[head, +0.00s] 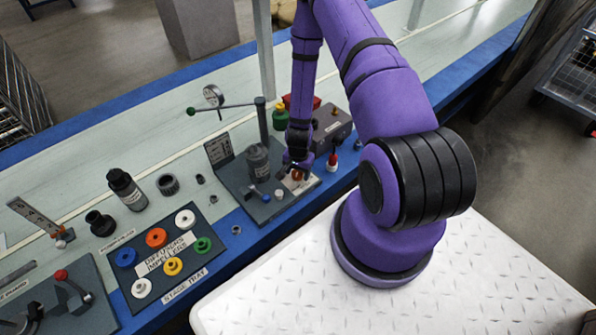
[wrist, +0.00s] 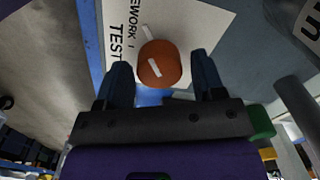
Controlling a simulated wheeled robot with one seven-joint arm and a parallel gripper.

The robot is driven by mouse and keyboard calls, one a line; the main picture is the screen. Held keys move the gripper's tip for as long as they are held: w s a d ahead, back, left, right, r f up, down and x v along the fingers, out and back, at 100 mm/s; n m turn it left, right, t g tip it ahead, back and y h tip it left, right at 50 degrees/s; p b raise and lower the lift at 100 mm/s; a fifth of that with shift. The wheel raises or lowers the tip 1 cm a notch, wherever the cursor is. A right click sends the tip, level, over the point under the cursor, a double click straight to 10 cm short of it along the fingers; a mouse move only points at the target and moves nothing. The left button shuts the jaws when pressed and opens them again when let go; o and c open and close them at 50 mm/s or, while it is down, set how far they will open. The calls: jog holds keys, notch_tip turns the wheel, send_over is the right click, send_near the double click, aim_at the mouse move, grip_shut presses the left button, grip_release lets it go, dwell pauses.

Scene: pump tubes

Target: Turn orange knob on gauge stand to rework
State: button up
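The orange knob (head: 297,176) is on a white card at the front right of the dark gauge stand (head: 232,182). In the wrist view, the orange knob (wrist: 160,66) shows a white line across its face. The white label card (wrist: 190,25) beneath it carries partly cut-off lettering, "EWORK" and "TEST". I cannot tell which word the line points to. My gripper (head: 296,167) is low over the knob. In the wrist view, my gripper (wrist: 162,80) is open, with one dark finger on each side of the knob and visible gaps between.
A grey box (head: 332,125) and a small red-topped part (head: 332,160) are close right. The stage tray (head: 190,285) holds several colored rings.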

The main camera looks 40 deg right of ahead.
jog(key=shift+o, duration=0.2)
notch_tip(320, 180, up, 11)
jog(key=shift+s, duration=0.15)
dwell(0.6)
jog(key=shift+d+f, duration=0.1)
jog(key=shift+f, duration=0.05)
jog(key=w+a+r+n+t, duration=0.1)
jog(key=w+a+r+n, duration=0.15)
jog(key=r, duration=1.35)
jog(key=w+a+r+n+t, duration=0.15)
jog(key=a+r+n, duration=0.25)
jog(key=r, duration=1.2)
jog(key=s+a+r+n+t, duration=0.1)
jog(key=s+a+r+n, duration=0.1)
jog(key=s+r, duration=0.8)
jog(key=s+a+r+n+t, duration=0.1)
jog(key=s+r+n, duration=0.3)
jog(key=s+r, duration=0.6)
jog(key=shift+s+a, duration=0.85)
jog(key=shift+s, duration=0.3)
